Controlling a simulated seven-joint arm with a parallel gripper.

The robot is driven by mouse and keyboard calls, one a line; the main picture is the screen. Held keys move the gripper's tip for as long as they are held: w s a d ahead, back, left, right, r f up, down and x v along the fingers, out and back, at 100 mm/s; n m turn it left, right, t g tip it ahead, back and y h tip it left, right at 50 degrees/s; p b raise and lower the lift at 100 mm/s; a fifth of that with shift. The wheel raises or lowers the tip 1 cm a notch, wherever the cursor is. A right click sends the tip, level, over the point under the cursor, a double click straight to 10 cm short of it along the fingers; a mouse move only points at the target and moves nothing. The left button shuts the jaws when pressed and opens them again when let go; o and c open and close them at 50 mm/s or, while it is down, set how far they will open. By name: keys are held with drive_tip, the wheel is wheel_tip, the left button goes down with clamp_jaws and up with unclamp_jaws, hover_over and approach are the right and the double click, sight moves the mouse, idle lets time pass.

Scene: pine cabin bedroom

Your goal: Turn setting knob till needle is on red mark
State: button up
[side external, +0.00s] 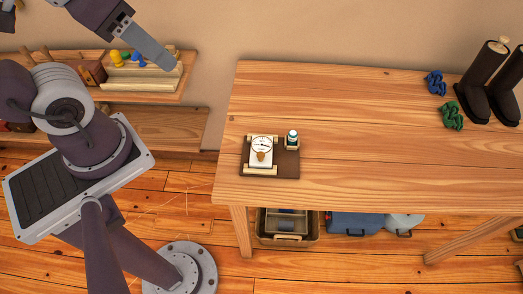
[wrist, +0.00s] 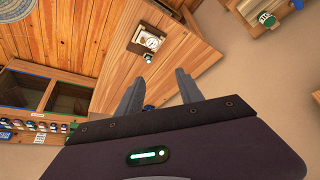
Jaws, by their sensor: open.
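The meter (side external: 262,146) has a white dial face and sits on a dark brown board (side external: 285,168) near the left front of the wooden table. A tan setting knob (side external: 261,156) is at the lower part of its face. A thin dark needle line shows on the dial, but its exact reading and the red mark are too small to make out. The meter also shows in the wrist view (wrist: 150,41), beyond my fingertips. My gripper (side external: 170,65) is open and empty, high up and left of the table, well apart from the meter. In the wrist view its fingers (wrist: 161,75) are spread.
A small white-and-dark jar (side external: 292,138) stands at the board's right corner, close to the meter. Dark boots (side external: 485,90) and blue and green coiled items (side external: 452,116) are at the table's right. The table's middle is clear. A shelf (side external: 140,90) with small objects is at the left wall.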

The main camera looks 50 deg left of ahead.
drive_tip(key=shift+c, duration=0.4)
drive_tip(key=m+g+h, duration=0.3)
drive_tip(key=m+g, duration=0.6)
drive_tip(key=m, duration=0.2)
hover_over(261, 153)
drive_tip(key=w+a, duration=0.2)
drive_tip(key=w, duration=0.1)
wheel_tip(261, 153, down, 26)
drive_tip(key=x, duration=0.7)
drive_tip(key=shift+s+a, duration=0.15)
drive_tip(key=shift+a, duration=0.05)
drive_tip(key=shift+s+f, duration=0.1)
drive_tip(key=shift+f, duration=0.2)
drive_tip(key=shift+c, duration=0.4)
clamp_jaws()
